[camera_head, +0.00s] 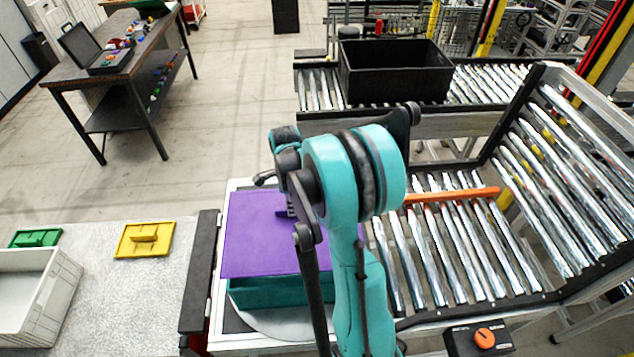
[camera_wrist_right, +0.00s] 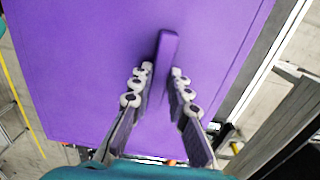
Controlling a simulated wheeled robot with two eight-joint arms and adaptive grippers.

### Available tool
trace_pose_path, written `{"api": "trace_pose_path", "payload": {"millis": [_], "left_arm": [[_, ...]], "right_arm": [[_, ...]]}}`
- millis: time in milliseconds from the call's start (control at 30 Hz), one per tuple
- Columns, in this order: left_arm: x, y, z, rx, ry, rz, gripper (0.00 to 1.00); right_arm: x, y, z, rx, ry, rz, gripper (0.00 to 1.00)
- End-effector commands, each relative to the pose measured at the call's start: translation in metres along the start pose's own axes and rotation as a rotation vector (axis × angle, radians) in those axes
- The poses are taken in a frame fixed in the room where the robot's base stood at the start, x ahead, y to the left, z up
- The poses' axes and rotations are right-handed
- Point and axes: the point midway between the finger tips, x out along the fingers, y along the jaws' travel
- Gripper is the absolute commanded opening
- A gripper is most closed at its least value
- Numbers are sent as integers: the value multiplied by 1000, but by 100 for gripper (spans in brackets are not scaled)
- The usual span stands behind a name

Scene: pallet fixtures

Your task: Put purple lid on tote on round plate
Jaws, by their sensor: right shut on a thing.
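The purple lid (camera_head: 258,240) is over the teal tote (camera_head: 270,293), whose front side shows below the lid's near edge. I cannot tell whether the lid touches the tote's rim. The round plate (camera_head: 268,322) is grey and shows under the tote's near side. My right gripper (camera_head: 286,209) is at the lid's upright handle, partly hidden by my arm. In the right wrist view the fingers of my right gripper (camera_wrist_right: 161,74) are on both sides of the purple handle (camera_wrist_right: 166,62), shut on it. My left gripper is not in view.
A yellow lid (camera_head: 146,239) and a green lid (camera_head: 36,238) lie on the grey table at left, near a white crate (camera_head: 62,300). A roller conveyor (camera_head: 440,245) with an orange bar (camera_head: 452,196) is at right. A black bin (camera_head: 395,78) stands behind.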

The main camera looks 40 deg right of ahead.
Motion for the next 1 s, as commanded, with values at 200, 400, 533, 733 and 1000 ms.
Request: {"api": "trace_pose_path", "payload": {"millis": [200,400,533,733,1000], "left_arm": [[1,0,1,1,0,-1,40],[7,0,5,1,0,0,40],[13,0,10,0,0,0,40],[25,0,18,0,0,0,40],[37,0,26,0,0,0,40]], "right_arm": [[2,1,1,-2,-1,1,0],[14,0,1,-2,-1,1,0],[26,0,1,-2,0,1,0],[47,0,1,-3,-1,0,0],[63,0,1,-3,0,1,0]]}}
